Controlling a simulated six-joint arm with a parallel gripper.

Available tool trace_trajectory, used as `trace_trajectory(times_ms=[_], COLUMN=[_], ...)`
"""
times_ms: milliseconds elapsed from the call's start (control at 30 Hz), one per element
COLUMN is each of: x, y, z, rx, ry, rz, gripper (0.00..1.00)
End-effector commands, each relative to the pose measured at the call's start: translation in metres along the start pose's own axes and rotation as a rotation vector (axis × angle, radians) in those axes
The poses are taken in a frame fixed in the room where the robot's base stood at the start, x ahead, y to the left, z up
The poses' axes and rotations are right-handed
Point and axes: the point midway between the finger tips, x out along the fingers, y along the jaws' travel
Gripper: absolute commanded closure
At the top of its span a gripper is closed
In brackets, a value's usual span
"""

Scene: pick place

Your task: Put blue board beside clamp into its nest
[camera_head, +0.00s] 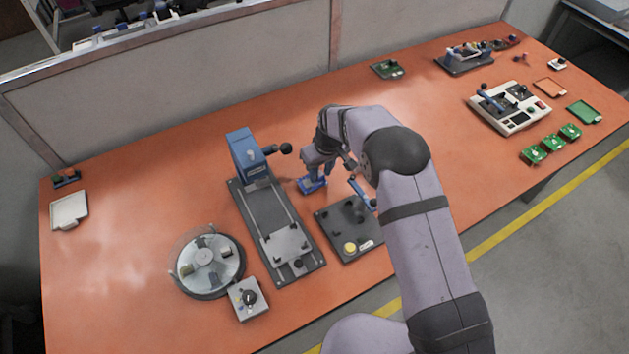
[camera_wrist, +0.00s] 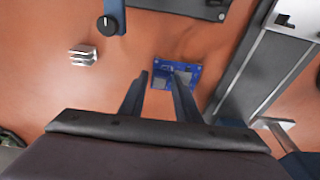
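The blue board (camera_head: 312,185) lies on the orange table between the blue press and a dark fixture plate. It also shows in the wrist view (camera_wrist: 187,70), with small grey parts on its top. My gripper (camera_head: 321,174) is just over the board and partly hides it. In the wrist view my gripper (camera_wrist: 161,74) is open, its right finger crossing in front of the board and its left finger just left of it. I cannot tell whether it touches the board. The dark fixture plate (camera_head: 336,226) bears a blue lever (camera_head: 361,194), apparently the clamp.
The blue press (camera_head: 246,152) with its long rail base stands left of the board. A round dish (camera_head: 207,262) and a small knob box (camera_head: 248,298) are further left. A small metal block (camera_wrist: 83,56) lies near the lever. Green boards (camera_head: 552,143) lie far right.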

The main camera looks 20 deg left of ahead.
Motion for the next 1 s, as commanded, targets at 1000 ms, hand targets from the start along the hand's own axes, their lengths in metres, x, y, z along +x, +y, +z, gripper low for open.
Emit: trace_trajectory(times_ms=[1000], x=[-0.026], y=[0.000], z=[-0.005], rx=[0.000], ry=[0.000], rz=[0.000], gripper=[0.98])
